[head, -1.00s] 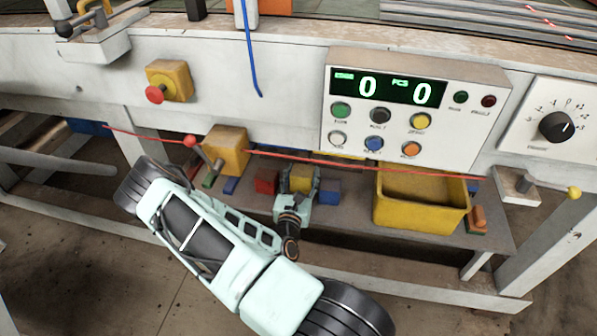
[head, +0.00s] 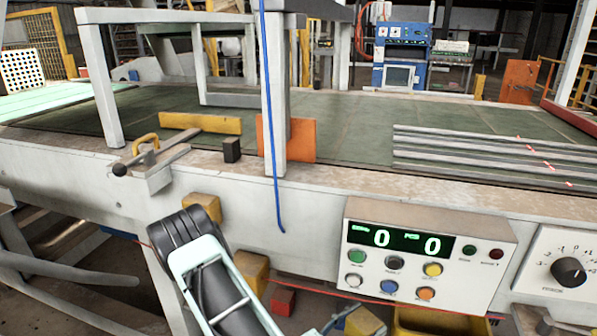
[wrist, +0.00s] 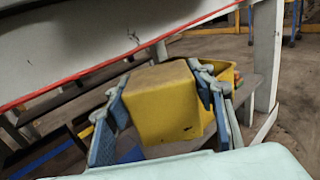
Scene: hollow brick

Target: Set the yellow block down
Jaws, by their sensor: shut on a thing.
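The yellow block (wrist: 165,105) sits between the two blue-grey fingers of my gripper (wrist: 165,80) in the wrist view. My gripper is shut on it, with one finger along each side. What lies directly under the block is hidden, so I cannot tell whether it touches the shelf. In the head view the block (head: 362,322) shows only in part at the bottom edge, and most of my gripper is out of frame there.
A yellow bin (head: 435,325) stands right of the block; in the wrist view it (wrist: 233,75) shows behind it. A red block (head: 283,300) lies to the left. The control panel (head: 430,250) and a red cord (wrist: 75,78) are close by. The green bench top (head: 350,115) lies above.

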